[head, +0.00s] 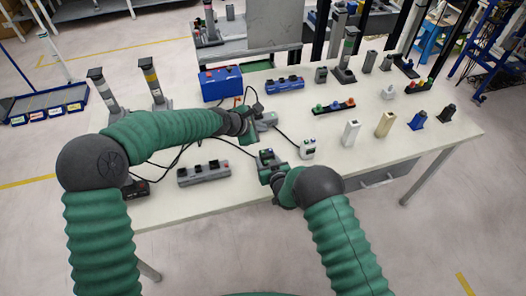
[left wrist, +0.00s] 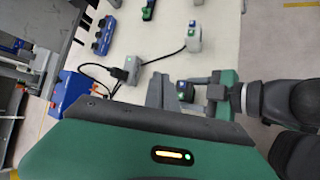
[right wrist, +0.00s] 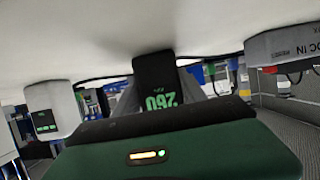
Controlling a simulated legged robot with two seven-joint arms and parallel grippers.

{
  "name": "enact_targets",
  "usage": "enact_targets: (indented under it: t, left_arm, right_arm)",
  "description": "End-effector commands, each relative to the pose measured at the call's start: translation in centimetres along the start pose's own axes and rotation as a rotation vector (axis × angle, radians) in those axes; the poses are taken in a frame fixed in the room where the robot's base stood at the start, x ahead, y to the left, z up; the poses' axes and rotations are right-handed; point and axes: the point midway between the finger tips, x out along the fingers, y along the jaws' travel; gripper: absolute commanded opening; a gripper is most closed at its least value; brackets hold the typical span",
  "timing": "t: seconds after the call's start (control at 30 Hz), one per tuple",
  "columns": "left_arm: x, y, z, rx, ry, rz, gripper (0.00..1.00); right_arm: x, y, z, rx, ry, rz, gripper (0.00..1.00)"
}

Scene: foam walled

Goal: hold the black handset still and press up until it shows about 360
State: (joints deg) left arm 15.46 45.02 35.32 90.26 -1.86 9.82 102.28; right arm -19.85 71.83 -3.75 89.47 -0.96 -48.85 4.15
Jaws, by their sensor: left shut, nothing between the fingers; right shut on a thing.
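The black handset (head: 265,157) is held above the front of the table by my right gripper (head: 268,170), which is shut on it. In the right wrist view the handset (right wrist: 154,72) shows green digits, upside down, that read like 260. In the left wrist view the handset (left wrist: 185,88) has a green screen and a bluish button, partly hidden. My left gripper (head: 252,137) is shut and empty, a little above and behind the handset in the head view. Its grey fingers (left wrist: 160,92) appear close beside the handset; I cannot tell whether they touch it.
A white device with a green display (head: 308,149) stands to the right, cabled to a grey device (head: 267,119) behind the left gripper. A grey socket strip (head: 203,174) lies at the left. A blue box (head: 221,83) and several small blocks stand farther back. The front right table is clear.

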Motion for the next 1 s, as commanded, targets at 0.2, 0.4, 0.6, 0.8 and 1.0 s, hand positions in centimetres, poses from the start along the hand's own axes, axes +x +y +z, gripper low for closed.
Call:
enact_targets:
  t: [0.2,0.4,0.6,0.8,1.0]
  left_arm:
    - [0.2,-0.2,-0.2,-0.002,0.001,-0.002,0.0]
    - [1.7,-1.3,-1.2,-0.005,0.002,-0.004,0.0]
    - [3.8,-2.8,-2.8,-0.004,0.002,-0.004,0.0]
    - [5.5,-4.0,-4.0,-0.005,0.0,-0.003,0.0]
    - [6.1,-4.5,-4.5,-0.003,0.001,-0.002,0.0]
  right_arm:
    - [0.0,0.0,0.0,0.0,0.001,0.0,0.03]
    - [0.0,0.0,0.0,0.0,0.001,0.0,0.03]
    - [0.0,0.0,-0.1,0.0,0.001,0.0,0.03]
    - [0.0,0.0,-0.1,0.0,0.001,0.0,0.03]
    - [0.0,0.0,-0.1,0.0,0.001,0.0,0.03]
